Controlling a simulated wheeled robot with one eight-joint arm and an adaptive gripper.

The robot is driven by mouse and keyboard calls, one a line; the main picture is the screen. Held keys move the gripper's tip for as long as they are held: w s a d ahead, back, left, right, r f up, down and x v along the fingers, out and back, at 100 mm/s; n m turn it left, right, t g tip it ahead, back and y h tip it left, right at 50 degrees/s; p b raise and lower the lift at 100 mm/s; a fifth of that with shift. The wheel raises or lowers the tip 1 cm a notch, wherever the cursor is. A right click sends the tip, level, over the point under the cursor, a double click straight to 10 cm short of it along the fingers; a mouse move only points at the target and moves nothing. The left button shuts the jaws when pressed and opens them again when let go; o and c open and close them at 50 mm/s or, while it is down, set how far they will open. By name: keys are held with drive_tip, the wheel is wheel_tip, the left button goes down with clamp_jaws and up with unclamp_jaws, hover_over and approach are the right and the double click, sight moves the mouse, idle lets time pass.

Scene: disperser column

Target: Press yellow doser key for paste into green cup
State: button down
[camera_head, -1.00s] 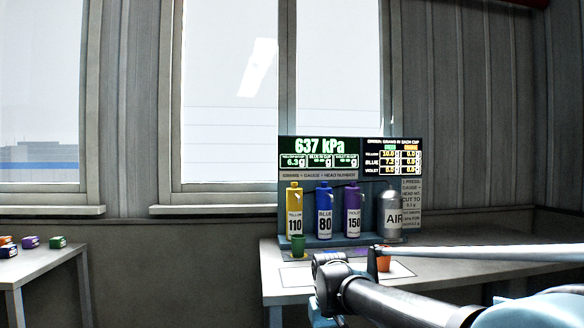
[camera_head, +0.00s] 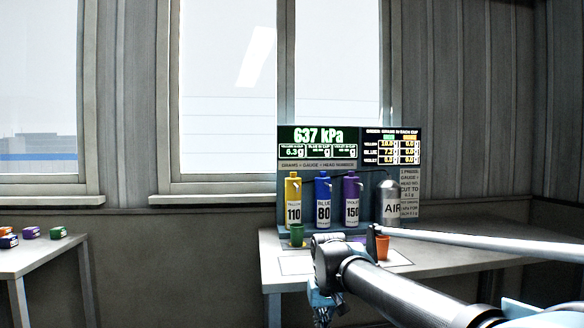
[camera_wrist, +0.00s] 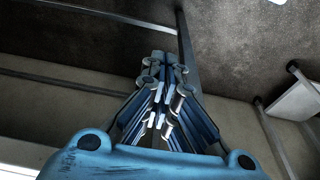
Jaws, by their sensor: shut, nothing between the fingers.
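The yellow doser (camera_head: 293,196), labelled 110, stands at the left of the row on the dispenser column. The green cup (camera_head: 297,235) stands upright on the table just below and in front of it. Whether the cup holds paste cannot be seen. The doser's key is too small to make out. My gripper (camera_head: 323,318) hangs low at the table's front edge, below and to the right of the green cup and apart from it. The wrist view shows its blue fingers (camera_wrist: 162,100) shut and empty, over the floor.
The blue doser (camera_head: 323,200), the violet doser (camera_head: 351,200) and the AIR tank (camera_head: 390,205) stand right of the yellow one. An orange cup (camera_head: 382,247) is behind my arm. The display (camera_head: 318,140) reads 637 kPa. A side table (camera_head: 40,255) with small coloured blocks is at left.

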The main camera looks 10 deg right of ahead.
drive_tip(key=w+r+m+t, duration=0.3)
drive_tip(key=w+r+m, duration=0.1)
drive_tip(key=w+r, duration=2.45)
wheel_tip(320, 180, up, 21)
drive_tip(key=m+t+y, duration=0.1)
drive_tip(key=m+t, duration=0.3)
hover_over(293, 174)
drive_tip(key=w+d, duration=0.1)
drive_tip(key=w, duration=0.1)
drive_tip(key=shift+s+d+r, duration=0.1)
drive_tip(key=shift+s+r, duration=0.1)
drive_tip(key=shift+f, duration=0.15)
drive_tip(key=shift+f, duration=4.25)
drive_tip(key=shift+f, duration=0.15)
drive_tip(key=shift+s+f, duration=0.1)
drive_tip(key=shift+f, duration=0.1)
